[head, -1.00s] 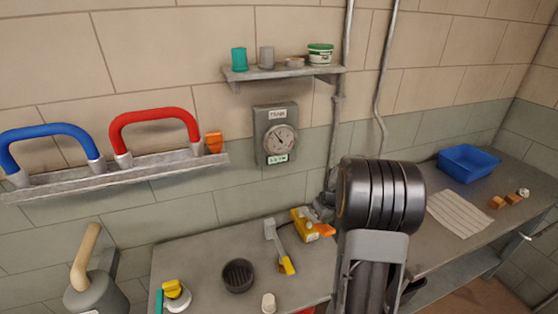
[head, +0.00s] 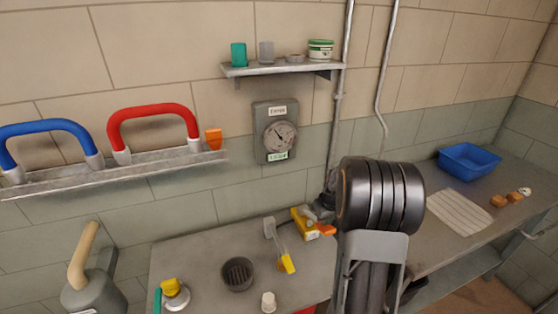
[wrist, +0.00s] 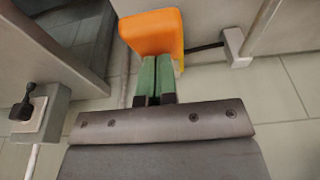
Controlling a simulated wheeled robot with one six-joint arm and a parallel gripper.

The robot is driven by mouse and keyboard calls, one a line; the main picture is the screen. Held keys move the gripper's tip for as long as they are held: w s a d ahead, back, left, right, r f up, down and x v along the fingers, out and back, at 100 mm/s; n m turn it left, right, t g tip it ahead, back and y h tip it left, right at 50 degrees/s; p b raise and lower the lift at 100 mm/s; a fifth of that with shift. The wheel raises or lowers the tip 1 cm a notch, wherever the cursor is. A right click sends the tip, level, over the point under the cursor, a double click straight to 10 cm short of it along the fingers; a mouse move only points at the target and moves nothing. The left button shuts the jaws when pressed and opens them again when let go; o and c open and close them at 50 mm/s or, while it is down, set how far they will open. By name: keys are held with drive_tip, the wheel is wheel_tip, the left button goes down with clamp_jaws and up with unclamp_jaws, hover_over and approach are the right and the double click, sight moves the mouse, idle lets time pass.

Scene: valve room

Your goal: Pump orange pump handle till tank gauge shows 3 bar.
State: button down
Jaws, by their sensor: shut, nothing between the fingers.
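In the wrist view, an orange block (wrist: 152,34), which looks like the pump handle's grip, stands just beyond my gripper (wrist: 156,62). My green fingers are shut together with nothing between them. Their tips are at the block's lower edge; I cannot tell whether they touch it. The rest of the pump is not clear. My gripper is not visible in the head view.
A grey box with a black lever (wrist: 22,106) is at the left of the wrist view. The bench (head: 200,262) holds a dark cup (head: 238,274) and a yellow-and-orange tool (head: 312,226). A blue bin (head: 468,162) stands right. Red (head: 153,117) and blue handles (head: 48,134) are on the wall.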

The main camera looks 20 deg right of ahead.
drive_tip(key=shift+f+b, duration=3)
drive_tip(key=shift+f, duration=0.75)
drive_tip(key=shift+r+p, duration=3.2)
drive_tip(key=shift+r, duration=1.5)
drive_tip(key=shift+f, duration=0.15)
wheel_tip(320, 180, down, 9)
drive_tip(key=b, duration=0.7)
drive_tip(key=shift+r+p, duration=2.85)
drive_tip(key=shift+r, duration=1.75)
